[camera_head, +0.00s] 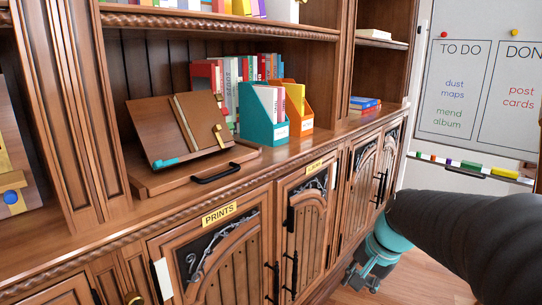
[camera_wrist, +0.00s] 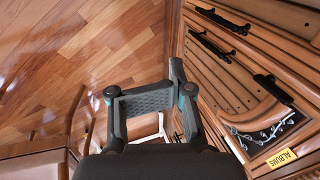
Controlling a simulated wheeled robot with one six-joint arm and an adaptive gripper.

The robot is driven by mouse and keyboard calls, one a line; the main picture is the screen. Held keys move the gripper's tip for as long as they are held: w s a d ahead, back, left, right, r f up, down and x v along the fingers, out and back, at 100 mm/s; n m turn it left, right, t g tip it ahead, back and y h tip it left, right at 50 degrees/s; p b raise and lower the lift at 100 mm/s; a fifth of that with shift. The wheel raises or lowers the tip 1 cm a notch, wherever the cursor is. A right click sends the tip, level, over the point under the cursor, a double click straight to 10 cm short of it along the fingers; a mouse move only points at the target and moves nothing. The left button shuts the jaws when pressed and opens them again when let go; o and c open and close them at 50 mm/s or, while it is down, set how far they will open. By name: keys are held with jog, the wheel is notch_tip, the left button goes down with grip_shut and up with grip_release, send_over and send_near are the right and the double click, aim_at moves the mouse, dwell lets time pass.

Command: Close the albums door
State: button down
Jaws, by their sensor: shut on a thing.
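The yellow ALBUMS label (camera_wrist: 281,158) shows in the wrist view beside a wooden cabinet door with a black panel of silvery scrollwork (camera_wrist: 268,135). That door looks about flush with the cabinet front, but I cannot tell if it is fully closed. In the head view a yellow label (camera_head: 315,168), too small to read, sits above the second door (camera_head: 308,235).
The PRINTS door (camera_head: 228,265) is at the front left. Black bar handles (camera_head: 380,187) stick out from the doors. A book stand (camera_head: 182,130) and file boxes (camera_head: 265,115) stand on the counter. A whiteboard (camera_head: 480,75) is at right. Wooden floor (camera_wrist: 80,60) is open beside the cabinet.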

jog(key=s+a+r+n+t+h, duration=0.1)
jog(key=s+n, duration=0.3)
jog(key=s, duration=0.3)
jog(key=s+n+t+h, duration=0.1)
jog(key=s+n, duration=0.2)
jog(key=s, duration=0.5)
jog(key=shift+s+a+r+n+h, duration=0.3)
jog(key=shift+a+r+n+h, duration=0.1)
jog(key=c, duration=1.1)
grip_release()
jog(key=shift+s+a+r+t, duration=0.15)
jog(key=shift+a+r+t, duration=0.15)
jog(key=shift+r, duration=0.15)
jog(key=shift+a, duration=0.1)
